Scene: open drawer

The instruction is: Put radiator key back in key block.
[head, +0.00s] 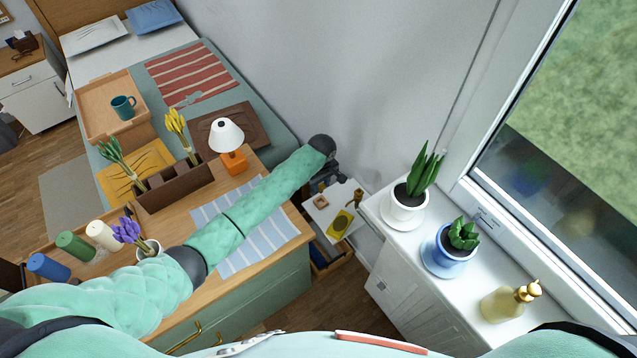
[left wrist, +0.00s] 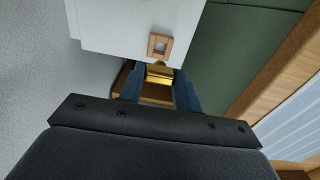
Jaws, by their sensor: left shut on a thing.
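My left gripper (head: 346,181) reaches over a small white surface (head: 318,218) beside the wall. In the left wrist view its two blue fingers (left wrist: 160,88) are shut on a brass-coloured piece, the radiator key (left wrist: 160,74). A brass tip (head: 358,194) shows by the fingers in the head view. The key block (head: 321,202) is a small square wooden block with a dark square opening. The key's lower end is not clear. My right gripper is out of view.
A yellow item (head: 340,224) with a dark shape lies on the white surface. An open wooden drawer (head: 334,266) is below. A white sill with potted plants (head: 407,204) stands right; a wooden desk with a lamp (head: 228,140) stands left.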

